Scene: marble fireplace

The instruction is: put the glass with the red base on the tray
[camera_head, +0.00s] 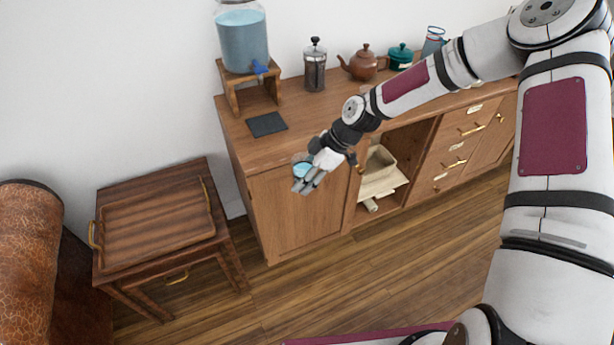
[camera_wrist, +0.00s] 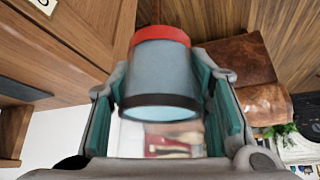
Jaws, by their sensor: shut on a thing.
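The glass with the red base (camera_wrist: 160,75) sits between the teal pads of my gripper (camera_wrist: 163,95). Its red base is at the top of the wrist view and its open rim points down in that picture. In the camera_head view the glass (camera_head: 301,169) shows as a small bluish shape partly hidden by my gripper (camera_head: 312,178), held in front of the wooden cabinet, clear of its top. The wooden tray (camera_head: 155,228) has brass handles and lies empty on a small dark wooden table at the left, apart from my gripper.
The cabinet (camera_head: 290,215) carries a water dispenser (camera_head: 242,40) on a stand, a dark mat (camera_head: 267,124), a French press (camera_head: 315,65) and a brown teapot (camera_head: 364,63). A leather chair (camera_head: 27,240) stands left of the small table. Open floor lies in front of the cabinet.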

